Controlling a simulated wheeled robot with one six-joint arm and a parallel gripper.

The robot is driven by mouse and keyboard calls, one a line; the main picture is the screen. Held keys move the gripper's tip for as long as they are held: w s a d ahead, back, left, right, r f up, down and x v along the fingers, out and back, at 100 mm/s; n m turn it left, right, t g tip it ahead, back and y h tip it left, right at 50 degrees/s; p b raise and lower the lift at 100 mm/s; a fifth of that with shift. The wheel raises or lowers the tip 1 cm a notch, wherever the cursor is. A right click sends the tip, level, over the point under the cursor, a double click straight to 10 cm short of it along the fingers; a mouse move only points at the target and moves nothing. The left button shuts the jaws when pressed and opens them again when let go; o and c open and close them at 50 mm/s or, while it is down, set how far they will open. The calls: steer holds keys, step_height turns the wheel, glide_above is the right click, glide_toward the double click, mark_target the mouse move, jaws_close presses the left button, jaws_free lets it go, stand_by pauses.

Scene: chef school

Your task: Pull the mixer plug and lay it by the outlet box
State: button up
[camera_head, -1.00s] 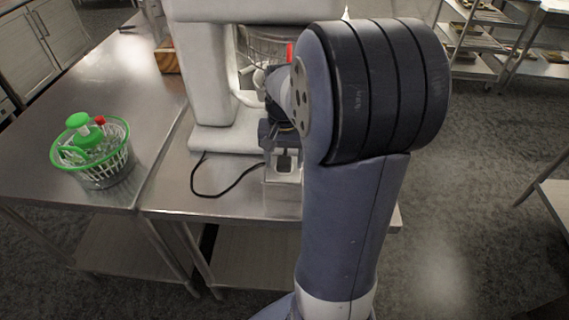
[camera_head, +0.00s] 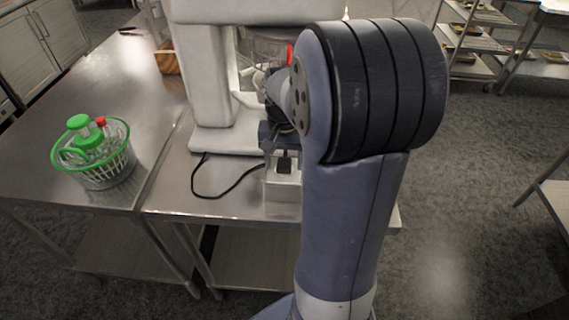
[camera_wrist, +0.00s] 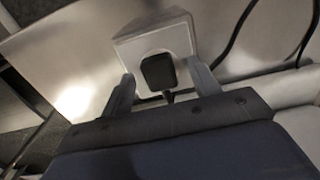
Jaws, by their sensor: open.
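The black mixer plug (camera_wrist: 158,72) sits against the face of the white outlet box (camera_wrist: 178,34) in the wrist view. In the head view the plug (camera_head: 284,163) shows as a dark block at the outlet box (camera_head: 283,196). My gripper (camera_wrist: 163,84) is open, with one finger on each side of the plug; I see a gap on both sides. The black cord (camera_head: 222,194) runs from the white mixer (camera_head: 212,80) in a loop across the steel table. My arm hides the right part of the box in the head view.
A white basket with a green rim (camera_head: 112,176) holding green-capped bottles stands on the left table. The steel table (camera_head: 168,190) is bare left of the cord. Its front edge is close to the outlet box. Shelf racks (camera_head: 475,65) stand far right.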

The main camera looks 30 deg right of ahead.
mark_target(284, 162)
steer(key=shift+c, duration=0.5)
jaws_close()
steer(key=shift+r, duration=0.15)
steer(key=shift+r+p, duration=2.65)
steer(key=shift+r, duration=0.25)
